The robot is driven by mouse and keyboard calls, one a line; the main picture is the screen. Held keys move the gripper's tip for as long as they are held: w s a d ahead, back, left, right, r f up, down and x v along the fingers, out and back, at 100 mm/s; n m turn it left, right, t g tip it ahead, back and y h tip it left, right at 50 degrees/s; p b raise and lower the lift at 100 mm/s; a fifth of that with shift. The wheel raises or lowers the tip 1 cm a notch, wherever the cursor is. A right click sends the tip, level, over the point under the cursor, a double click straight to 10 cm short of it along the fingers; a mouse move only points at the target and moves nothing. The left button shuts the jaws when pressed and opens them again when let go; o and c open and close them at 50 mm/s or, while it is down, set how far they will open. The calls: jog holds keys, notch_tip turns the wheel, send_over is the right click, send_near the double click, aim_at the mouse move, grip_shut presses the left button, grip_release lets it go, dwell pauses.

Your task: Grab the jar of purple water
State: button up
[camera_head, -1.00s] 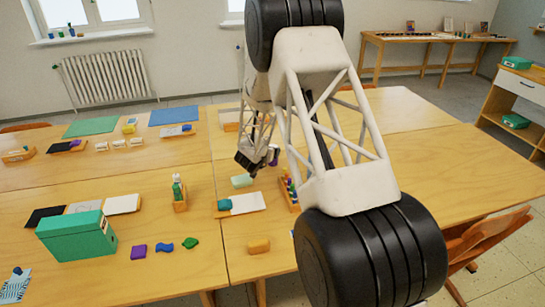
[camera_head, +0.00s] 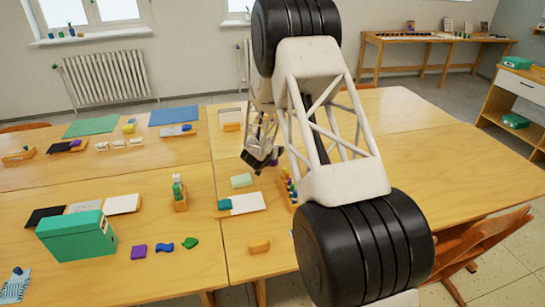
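My gripper (camera_head: 257,162) hangs over the back part of the right-hand table, left of my arm's lattice link. It is small and dark here, and I cannot tell whether its fingers are open or shut. I cannot clearly make out the jar of purple water now; the gripper and arm cover the spot where a small purple and pale thing showed earlier. Contact between gripper and jar cannot be judged.
Near the gripper lie a pale green block (camera_head: 241,181), a white pad (camera_head: 248,203) and a wooden holder with several coloured pieces (camera_head: 288,188). A green bottle (camera_head: 178,188) stands left. A green box (camera_head: 77,236) is front left. The right tabletop (camera_head: 465,170) is clear.

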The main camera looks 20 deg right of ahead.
jog(key=shift+w+d+f, duration=0.15)
jog(key=shift+w+d, duration=0.05)
jog(key=shift+w, duration=0.05)
dwell(0.4)
jog(key=c, duration=1.2)
jog(key=shift+r, duration=5.05)
